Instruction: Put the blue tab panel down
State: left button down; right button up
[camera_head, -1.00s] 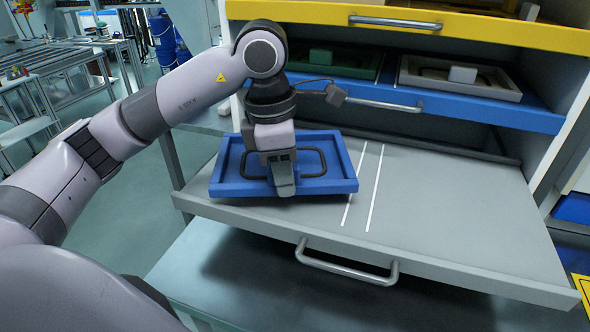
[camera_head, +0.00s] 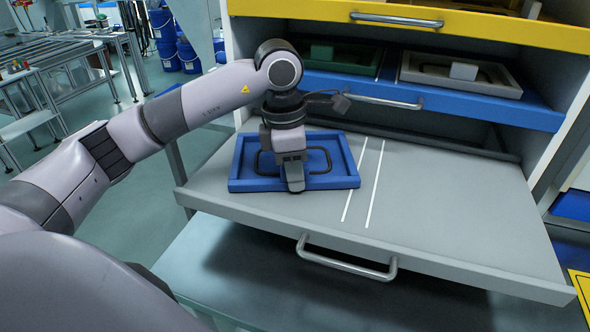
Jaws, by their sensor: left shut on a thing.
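The blue tab panel (camera_head: 333,182), a shallow blue tray-like frame with a dark looped line inside, is at the left part of the pulled-out grey drawer (camera_head: 440,220). It looks level, left of two white lines. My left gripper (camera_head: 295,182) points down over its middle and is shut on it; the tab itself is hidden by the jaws. I cannot tell whether the panel's underside touches the drawer or hangs slightly above it. My right gripper does not show.
The blue drawer (camera_head: 450,108) above holds a green panel (camera_head: 335,62) and a grey panel (camera_head: 470,84). A yellow drawer (camera_head: 480,28) is higher up. The grey drawer's handle (camera_head: 347,262) sticks out in front. The grey surface right of the white lines is clear.

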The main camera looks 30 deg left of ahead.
pick_arm(q)
jog(key=shift+f, duration=0.2)
jog(key=c, duration=1)
grip_release()
jog(key=shift+r, duration=0.1)
jog(key=shift+r, duration=0.1)
jog(key=shift+r, duration=0.3)
jog(key=r, duration=0.6)
jog(key=a+r, duration=0.1)
jog(key=r, duration=0.2)
jog(key=shift+s+r+p, duration=0.35)
jog(key=shift+s+r, duration=0.05)
jog(key=shift+s+a+r, duration=0.1)
jog(key=shift+r, duration=0.7)
jog(key=shift+f, duration=0.1)
